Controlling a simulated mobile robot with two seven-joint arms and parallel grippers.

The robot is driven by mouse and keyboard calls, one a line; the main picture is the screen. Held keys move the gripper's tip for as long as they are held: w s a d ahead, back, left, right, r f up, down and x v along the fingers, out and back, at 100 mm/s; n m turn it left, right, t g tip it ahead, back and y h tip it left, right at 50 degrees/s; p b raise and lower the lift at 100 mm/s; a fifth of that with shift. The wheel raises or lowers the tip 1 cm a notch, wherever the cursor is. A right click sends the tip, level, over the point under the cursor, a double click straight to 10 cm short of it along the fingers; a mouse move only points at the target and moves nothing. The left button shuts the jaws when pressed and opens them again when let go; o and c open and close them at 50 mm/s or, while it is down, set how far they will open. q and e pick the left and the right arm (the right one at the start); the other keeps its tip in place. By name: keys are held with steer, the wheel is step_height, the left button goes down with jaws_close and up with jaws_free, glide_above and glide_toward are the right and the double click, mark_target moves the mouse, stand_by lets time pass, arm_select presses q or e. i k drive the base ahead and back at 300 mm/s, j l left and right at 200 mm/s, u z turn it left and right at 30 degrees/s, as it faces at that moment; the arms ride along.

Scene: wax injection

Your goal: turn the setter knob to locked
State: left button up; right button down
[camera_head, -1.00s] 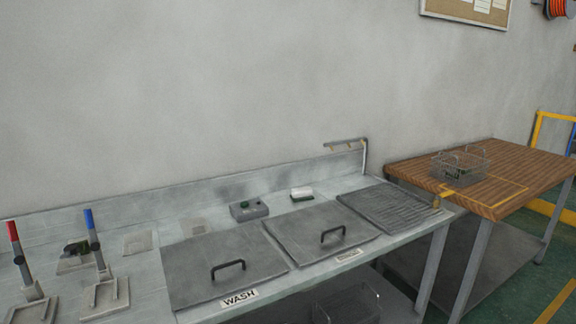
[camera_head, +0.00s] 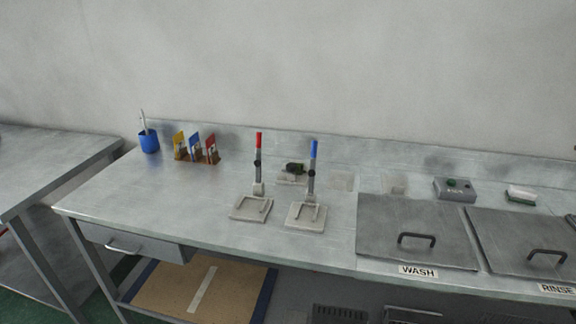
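I cannot tell for sure which part is the setter knob. Two upright stands with flat grey bases stand mid-bench, one with a red-topped post (camera_head: 258,165) and one with a blue-topped post (camera_head: 312,170); each post has a small dark part partway up. Behind them a dark green and black piece (camera_head: 294,168) sits on a small plate. A grey box (camera_head: 455,190) with a green knob on top stands at the back right. Any locked marking is too small to read. Neither of my grippers is in view.
The metal bench (camera_head: 120,195) has free room at its left. A blue cup (camera_head: 149,142) and a rack with yellow, blue and red tags (camera_head: 196,150) stand at the back. Lidded WASH (camera_head: 415,225) and RINSE (camera_head: 515,235) tanks are at right. A drawer (camera_head: 135,243) hangs below.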

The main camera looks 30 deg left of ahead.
mark_target(290, 167)
steer(key=u, duration=1.05)
steer(key=i+j, duration=0.1)
steer(key=j, duration=0.3)
steer(key=i+j, duration=0.1)
steer(key=j, duration=0.3)
steer(key=i+j+u, duration=0.1)
steer(key=j, duration=0.35)
